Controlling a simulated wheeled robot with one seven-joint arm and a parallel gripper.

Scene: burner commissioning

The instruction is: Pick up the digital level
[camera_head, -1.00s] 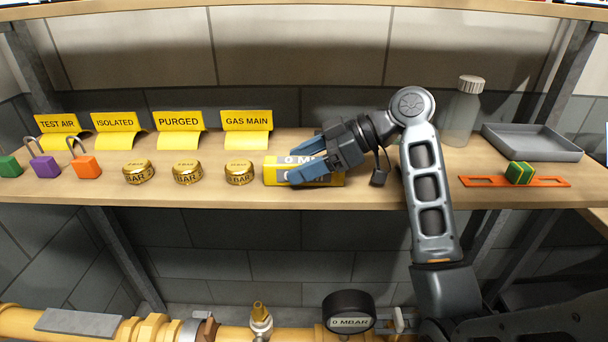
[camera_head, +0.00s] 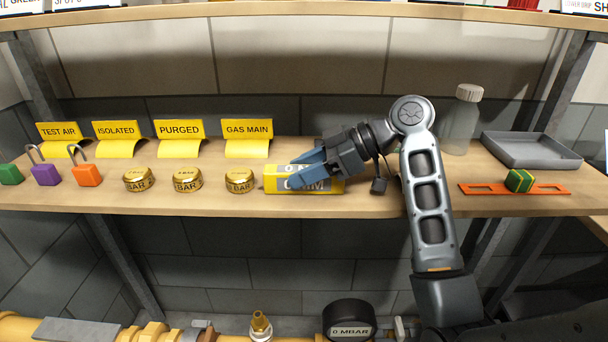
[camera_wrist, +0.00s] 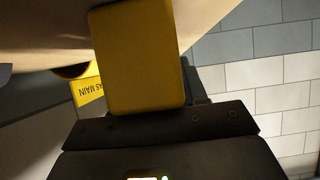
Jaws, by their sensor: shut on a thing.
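The digital level is a yellow box with grey display panels (camera_head: 322,186) on the wooden shelf, right of the brass caps. My gripper (camera_head: 300,172) reaches in from the right with its blue fingers shut on the level, hiding part of its top and display. The level looks level and at shelf height; I cannot tell whether it is clear of the board. In the wrist view, the yellow end of the level (camera_wrist: 138,60) stands out from between the dark gripper parts (camera_wrist: 150,122).
Several brass caps (camera_head: 188,180) stand just left of the level. Yellow signs (camera_head: 248,130) line the back, with padlocks (camera_head: 87,174) at far left. Right of my arm are a bottle (camera_head: 461,125), a grey tray (camera_head: 530,150) and an orange strip with a green block (camera_head: 519,181).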

